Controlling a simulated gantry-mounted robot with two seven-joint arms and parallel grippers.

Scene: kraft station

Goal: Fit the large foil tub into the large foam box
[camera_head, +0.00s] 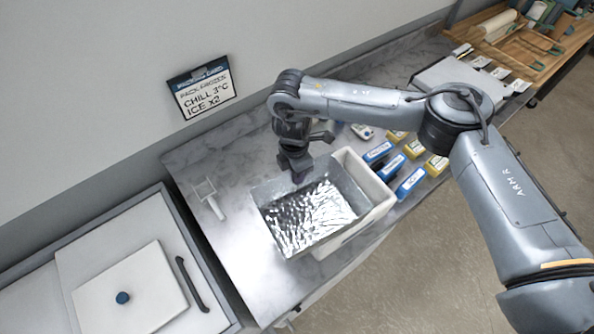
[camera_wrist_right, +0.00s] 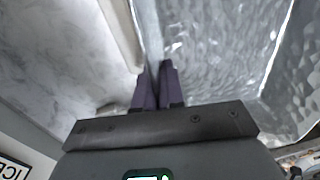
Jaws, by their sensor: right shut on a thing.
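The large foil tub (camera_head: 312,215) is a shiny silver open tray; its crinkled inside also shows in the wrist view (camera_wrist_right: 215,60). My right gripper (camera_head: 300,176) is shut on the tub's far rim, with its dark fingers (camera_wrist_right: 158,84) pinching the foil wall. The large foam box (camera_head: 378,190) is white and open, and shows at the tub's right and lower right. The tub overlaps the box and hides much of its left side and opening. I cannot tell how high the tub is above it. My left gripper is not in view.
Blue and yellow packs (camera_head: 411,182) stand close to the right of the box. A small white scoop-like tool (camera_head: 210,198) lies on the marble counter (camera_head: 245,283) at left. A lidded white unit (camera_head: 130,290) adjoins it. A sign (camera_head: 203,90) hangs on the wall.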

